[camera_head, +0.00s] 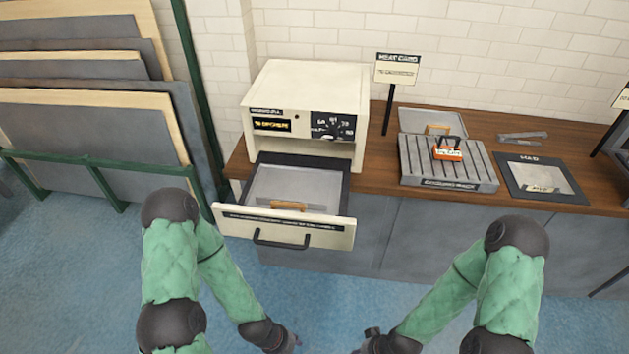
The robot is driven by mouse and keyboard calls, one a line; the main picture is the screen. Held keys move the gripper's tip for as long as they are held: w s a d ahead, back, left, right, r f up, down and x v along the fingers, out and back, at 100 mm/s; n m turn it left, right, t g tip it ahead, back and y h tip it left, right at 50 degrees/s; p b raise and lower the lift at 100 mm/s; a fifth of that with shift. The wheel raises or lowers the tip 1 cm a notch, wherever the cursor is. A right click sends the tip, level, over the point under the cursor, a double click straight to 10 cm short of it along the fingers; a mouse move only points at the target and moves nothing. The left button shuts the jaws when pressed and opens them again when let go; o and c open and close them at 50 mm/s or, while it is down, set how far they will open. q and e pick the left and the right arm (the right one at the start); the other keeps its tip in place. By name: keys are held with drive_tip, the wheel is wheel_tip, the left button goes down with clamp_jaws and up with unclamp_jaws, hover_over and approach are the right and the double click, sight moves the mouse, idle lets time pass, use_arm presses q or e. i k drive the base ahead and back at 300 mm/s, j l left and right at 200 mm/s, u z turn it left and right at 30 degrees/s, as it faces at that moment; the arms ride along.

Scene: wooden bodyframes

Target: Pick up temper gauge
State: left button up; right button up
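No thing in view can be read clearly as the temper gauge. A small orange and white piece with a dark handle (447,150) sits on the grey ridged rack (473,178), its label too small to read. My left gripper (287,346) and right gripper (367,346) are at the bottom edge, below and apart from the counter. Their fingers are cut off or too small to tell open from shut. Nothing is seen held.
A cream oven-like box (308,88) with a dial stands on the wooden counter (378,170). Its drawer (335,237) is pulled out towards me, with a tan-handled piece (288,206) inside. A dark-framed pad (517,178) and metal tongs (523,137) lie right. Panels (80,145) lean left.

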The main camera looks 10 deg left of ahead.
sight(439, 151)
drive_tip(key=i+l+u, duration=0.2)
drive_tip(key=l, duration=0.4)
drive_tip(key=l+u, duration=0.2)
drive_tip(key=l, duration=0.4)
drive_tip(key=i+l+u, duration=0.2)
drive_tip(key=l, duration=0.45)
drive_tip(key=k, duration=0.05)
